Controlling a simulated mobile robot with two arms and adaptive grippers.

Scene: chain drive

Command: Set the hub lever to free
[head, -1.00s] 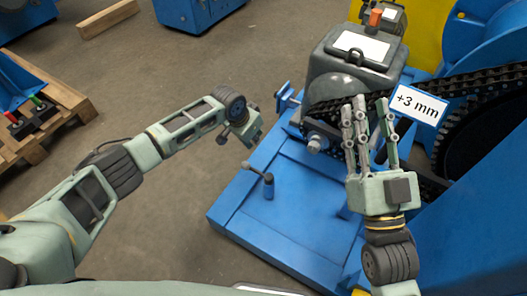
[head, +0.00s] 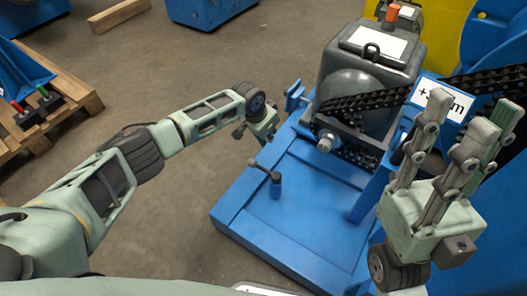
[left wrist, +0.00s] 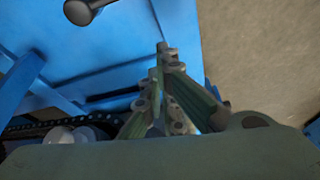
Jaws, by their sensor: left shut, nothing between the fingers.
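A small dark lever (head: 264,170) on a short blue post stands on the blue machine base; I take it for the hub lever, but no marking shows. A dark knob on a stem (left wrist: 85,9), probably the same lever, shows at the top left of the left wrist view. My left gripper (head: 262,129) hangs above and behind the lever in the head view, apart from it. In the left wrist view its fingers (left wrist: 165,58) are closed together and empty. My right gripper (head: 466,112) points up with fingers spread and empty, in front of the chain and the label.
The chain (head: 390,98) runs past a grey housing (head: 365,60) and a shaft end (head: 326,143). A "+3 mm" label (head: 450,100) is partly covered. A pallet (head: 75,90) with red and green handles stands at left. The floor between is clear.

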